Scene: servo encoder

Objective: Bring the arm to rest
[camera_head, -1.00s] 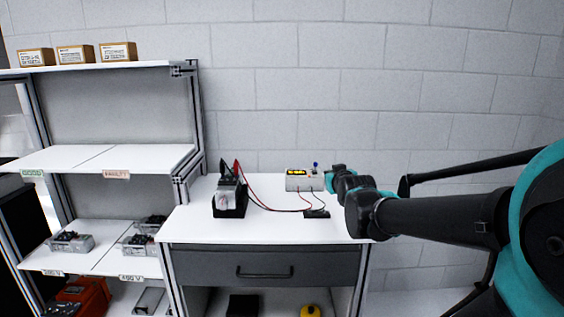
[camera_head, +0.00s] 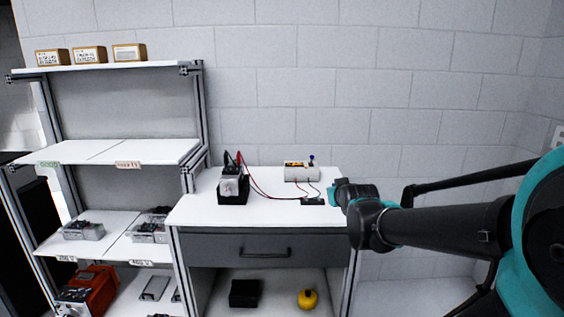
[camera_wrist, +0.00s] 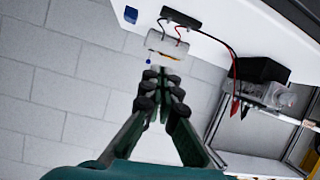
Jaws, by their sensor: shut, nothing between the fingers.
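My arm reaches in from the right in the head view, stretched toward the right edge of the white workbench (camera_head: 265,212). The end of the arm stands at the bench's right side, and the fingers are hard to make out there. In the wrist view my gripper (camera_wrist: 160,78) is shut and empty, its dark fingertips close together. Beyond the tips is the white tester box (camera_head: 300,171) with a yellow display and a blue knob, also in the wrist view (camera_wrist: 168,47). I cannot tell any contact between gripper and box.
A servo unit in a black holder (camera_head: 233,188) stands on the bench with red and black leads running to a small black block (camera_head: 312,201). A shelf rack (camera_head: 115,152) with several units and boxes is on the left. The wall (camera_head: 420,110) is behind.

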